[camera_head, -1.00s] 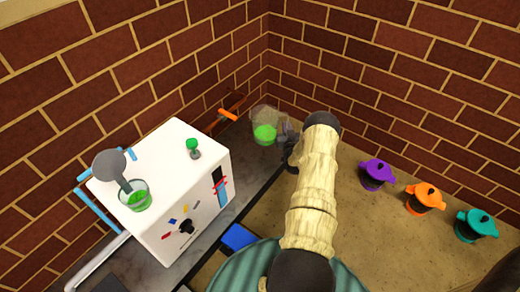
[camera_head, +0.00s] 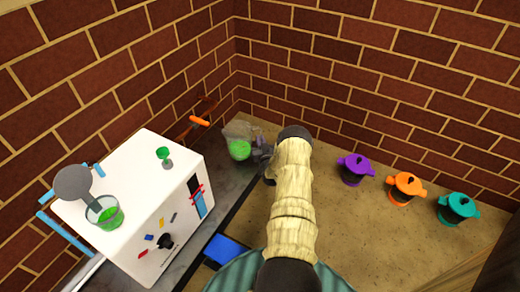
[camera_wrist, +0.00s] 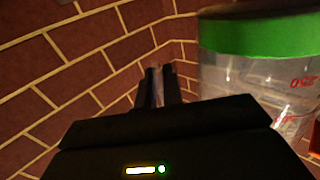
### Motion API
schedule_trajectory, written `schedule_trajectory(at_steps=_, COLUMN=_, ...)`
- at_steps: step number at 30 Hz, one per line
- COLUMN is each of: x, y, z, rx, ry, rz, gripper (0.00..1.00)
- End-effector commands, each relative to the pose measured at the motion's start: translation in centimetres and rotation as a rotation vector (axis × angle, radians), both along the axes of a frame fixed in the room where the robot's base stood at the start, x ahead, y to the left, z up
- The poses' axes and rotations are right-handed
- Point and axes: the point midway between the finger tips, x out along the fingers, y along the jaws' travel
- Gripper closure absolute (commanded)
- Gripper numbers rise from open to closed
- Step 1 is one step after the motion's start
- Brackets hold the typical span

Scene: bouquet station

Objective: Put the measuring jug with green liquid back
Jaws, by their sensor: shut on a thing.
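The measuring jug (camera_head: 240,149) is clear, with green liquid low in it. It is near the back corner in the head view, at the end of my arm. My gripper (camera_head: 264,160) is just right of it, partly hidden by my wrist. In the wrist view my gripper's fingers (camera_wrist: 160,86) are close together on a thin greyish part, seemingly the jug's handle. The jug (camera_wrist: 255,75) fills the upper right there, its green band above and its red marking upside down. I cannot tell whether the jug touches the surface below.
A white machine (camera_head: 135,205) stands left, bearing a glass with green contents (camera_head: 108,216) and a small green-topped item (camera_head: 163,155). An orange-ended thing (camera_head: 200,121) is by the left wall. Purple (camera_head: 355,168), orange (camera_head: 405,187) and teal (camera_head: 457,208) pots stand right. Bare counter lies between.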

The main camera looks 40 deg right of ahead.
Motion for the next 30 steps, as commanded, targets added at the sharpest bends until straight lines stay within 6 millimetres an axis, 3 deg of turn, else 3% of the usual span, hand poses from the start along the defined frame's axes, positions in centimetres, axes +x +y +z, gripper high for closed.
schedule_trajectory(at_steps=6, x=0.0, y=0.0, z=-0.2, rx=0.000, ry=-0.002, rz=0.000, gripper=1.00)
schedule_trajectory(at_steps=15, x=0.0, y=0.0, z=-3.6, rx=-0.001, ry=-0.002, rz=-0.001, gripper=1.00)
schedule_trajectory(at_steps=27, x=0.0, y=0.0, z=-3.8, rx=-0.001, ry=-0.002, rz=0.000, gripper=1.00)
schedule_trajectory(at_steps=30, x=0.0, y=0.0, z=-3.8, rx=0.000, ry=0.000, rz=0.000, gripper=0.76)
